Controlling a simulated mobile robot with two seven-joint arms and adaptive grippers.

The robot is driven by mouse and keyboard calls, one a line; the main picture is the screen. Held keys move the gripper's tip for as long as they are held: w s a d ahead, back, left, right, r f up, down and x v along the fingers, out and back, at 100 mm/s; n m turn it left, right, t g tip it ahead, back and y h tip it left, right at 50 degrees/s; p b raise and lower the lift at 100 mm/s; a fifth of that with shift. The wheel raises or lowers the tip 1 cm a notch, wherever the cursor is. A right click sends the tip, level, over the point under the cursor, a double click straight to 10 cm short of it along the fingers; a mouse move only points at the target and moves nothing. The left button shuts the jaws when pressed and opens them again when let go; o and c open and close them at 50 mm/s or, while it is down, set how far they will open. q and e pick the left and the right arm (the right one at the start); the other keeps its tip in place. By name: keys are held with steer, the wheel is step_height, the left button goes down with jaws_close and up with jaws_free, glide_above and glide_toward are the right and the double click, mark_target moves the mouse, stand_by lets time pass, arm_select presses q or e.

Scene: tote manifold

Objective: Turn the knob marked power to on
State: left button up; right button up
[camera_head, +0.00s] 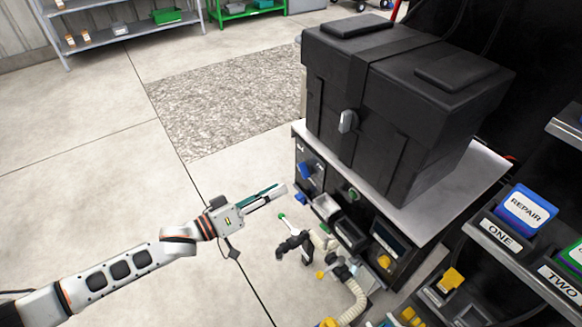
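A manifold panel stands under a light grey top (470,165). On its face are a blue knob (306,171), a lower blue knob (300,198), a green knob (353,194) and a yellow knob (384,262). The labels are too small to read, so I cannot tell which knob is marked power or where it points. My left gripper (284,189) reaches in from the left and is apart from the panel, left of the lower blue knob. It is seen side-on, so its finger gap is unclear.
A large black tote (400,90) sits on the panel's top. Pipe fittings and a pale ribbed hose (356,300) stand in front of the panel. A dark rack with a blue REPAIR bin (526,208) is at the right. The floor to the left is clear.

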mark_target(300, 170)
arm_select(q)
steer(key=w+d, duration=0.1)
steer(key=w, duration=0.1)
steer(key=w+d+b, duration=0.1)
steer(key=w+d, duration=0.2)
steer(key=w, duration=0.1)
steer(key=shift+d+f+b, duration=0.1)
steer(key=shift+d+b, duration=0.15)
steer(key=shift+b, duration=0.15)
steer(key=shift+w+d, duration=0.35)
steer(key=shift+c, duration=0.4)
jaws_close()
